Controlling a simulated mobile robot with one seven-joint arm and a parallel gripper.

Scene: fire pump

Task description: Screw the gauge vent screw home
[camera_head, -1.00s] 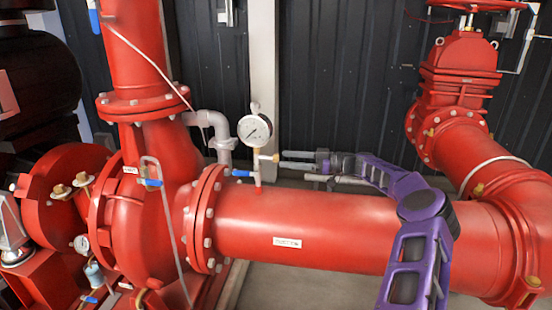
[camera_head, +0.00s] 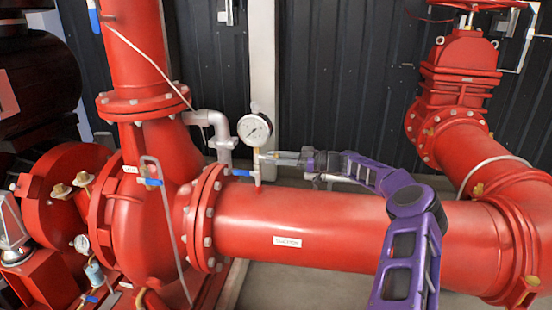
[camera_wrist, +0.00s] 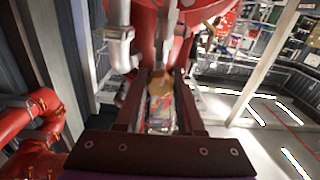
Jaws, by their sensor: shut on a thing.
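The pressure gauge (camera_head: 254,129) has a round white dial and stands on a thin brass stem (camera_head: 257,166) above the big red suction pipe. My gripper (camera_head: 274,155) reaches in from the right, level with the fitting below the dial. In the wrist view the two dark fingers of my gripper (camera_wrist: 161,112) are shut on a small, pale metallic piece, which I take for the vent screw (camera_wrist: 160,118). A brass fitting (camera_wrist: 160,84) shows just beyond it, in line with the fingers. I cannot tell how far the screw sits in the fitting.
A blue lever handle (camera_head: 242,173) sits low on the left of the stem. The red suction pipe (camera_head: 330,232) runs below my arm. A flange with bolts (camera_head: 207,218) stands at the left.

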